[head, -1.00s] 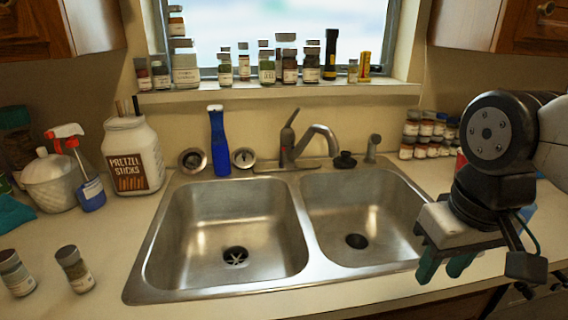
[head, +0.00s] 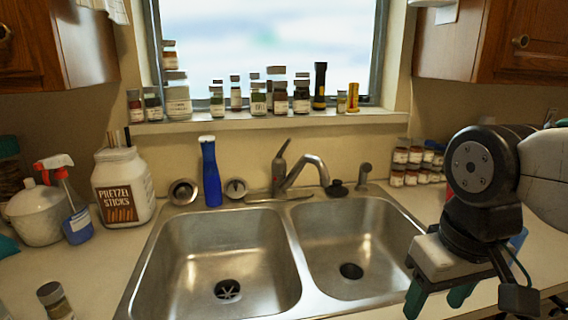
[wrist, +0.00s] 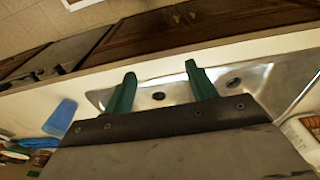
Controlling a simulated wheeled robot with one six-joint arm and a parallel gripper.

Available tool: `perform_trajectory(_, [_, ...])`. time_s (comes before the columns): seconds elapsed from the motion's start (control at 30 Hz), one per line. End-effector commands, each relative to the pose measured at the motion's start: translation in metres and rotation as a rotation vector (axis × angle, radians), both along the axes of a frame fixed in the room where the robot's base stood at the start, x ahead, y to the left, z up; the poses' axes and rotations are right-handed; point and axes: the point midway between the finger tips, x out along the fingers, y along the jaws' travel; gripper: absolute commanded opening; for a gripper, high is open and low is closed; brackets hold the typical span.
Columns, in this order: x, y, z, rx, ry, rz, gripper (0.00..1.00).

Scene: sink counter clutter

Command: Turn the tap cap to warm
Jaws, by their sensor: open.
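The tap (head: 300,172) stands behind the double sink, with its spout bent to the right. Its cap with a short upright lever (head: 279,165) sits on the left of the tap body. My gripper (head: 436,300) hangs at the right front, over the counter beside the right basin, well apart from the tap. Its two green fingers are open and empty. In the wrist view my gripper (wrist: 160,80) shows its fingers spread, with the sink (wrist: 258,92) beyond them. The tap cannot be made out in the wrist view.
A blue bottle (head: 211,172) stands left of the tap, near the pretzel jar (head: 123,188). A sprayer (head: 352,181) stands to the tap's right. Small jars line the window sill (head: 270,121), and stacked jars (head: 415,163) stand back right. The space above both basins is free.

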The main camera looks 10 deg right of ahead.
Motion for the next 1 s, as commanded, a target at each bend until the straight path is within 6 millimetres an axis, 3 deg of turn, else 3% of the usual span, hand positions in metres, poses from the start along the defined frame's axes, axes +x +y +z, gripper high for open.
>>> perform_trajectory(0.17, [0.01,0.009,-0.014,-0.003,0.089,0.047,0.57])
perform_trajectory(0.37, [0.066,0.013,-0.018,-0.109,0.192,0.172,0.57])
perform_trajectory(0.57, [0.151,0.014,-0.023,-0.3,0.237,0.421,0.57])
perform_trajectory(0.73, [0.237,0.024,-0.034,-0.486,0.26,0.698,0.57])
perform_trajectory(1.0, [0.388,0.07,-0.064,-0.835,0.302,1.231,0.57])
